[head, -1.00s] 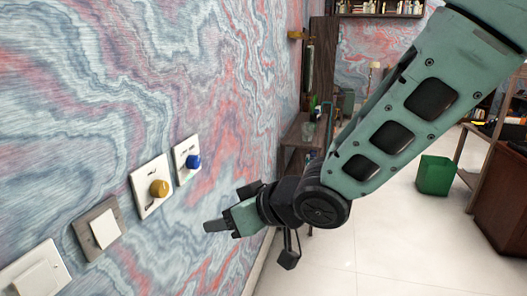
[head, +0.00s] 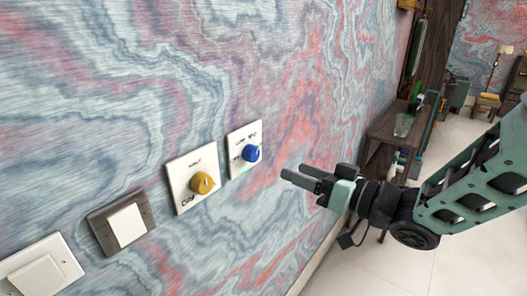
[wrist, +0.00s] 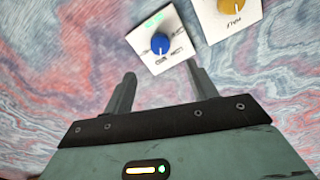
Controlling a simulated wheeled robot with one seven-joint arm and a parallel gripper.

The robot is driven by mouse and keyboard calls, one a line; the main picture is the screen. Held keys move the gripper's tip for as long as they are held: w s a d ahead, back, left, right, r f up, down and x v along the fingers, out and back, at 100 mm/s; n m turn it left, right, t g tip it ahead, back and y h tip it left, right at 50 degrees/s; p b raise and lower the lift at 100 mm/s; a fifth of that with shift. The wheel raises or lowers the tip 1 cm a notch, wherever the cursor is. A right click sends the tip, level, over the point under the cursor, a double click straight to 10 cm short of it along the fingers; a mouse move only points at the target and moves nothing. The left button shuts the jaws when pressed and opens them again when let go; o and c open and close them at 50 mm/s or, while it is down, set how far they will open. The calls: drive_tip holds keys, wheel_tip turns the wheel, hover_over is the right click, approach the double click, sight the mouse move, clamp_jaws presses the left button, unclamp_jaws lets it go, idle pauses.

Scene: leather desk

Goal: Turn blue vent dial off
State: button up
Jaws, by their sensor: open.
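The blue vent dial (head: 252,153) sits on a white plate (head: 245,140) with dark lettering on the marbled wall. In the wrist view the blue dial (wrist: 160,43) shows ahead of my fingers, above the gap and nearer the right finger. My gripper (head: 292,173) is open and empty, to the right of the dial and a little lower, apart from it. In the wrist view both fingers of my gripper (wrist: 160,75) are spread. A green mark (wrist: 155,19) shows on the plate. The lettering is too blurred to read fully.
A yellow dial (head: 202,183) on a white plate is just left of the blue one; it also shows in the wrist view (wrist: 231,6). Farther left are a brown-framed switch (head: 127,225) and a white switch (head: 42,277). A dark wooden shelf (head: 385,125) stands beyond my arm.

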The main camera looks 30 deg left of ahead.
sight(256, 156)
drive_tip(key=a+p, duration=0.1)
drive_tip(key=a, duration=0.2)
drive_tip(key=a+p, duration=0.1)
drive_tip(key=a, duration=0.3)
drive_tip(key=w+a+p, duration=0.1)
drive_tip(key=a, duration=0.2)
drive_tip(key=shift+a, duration=0.4)
drive_tip(key=c, duration=1)
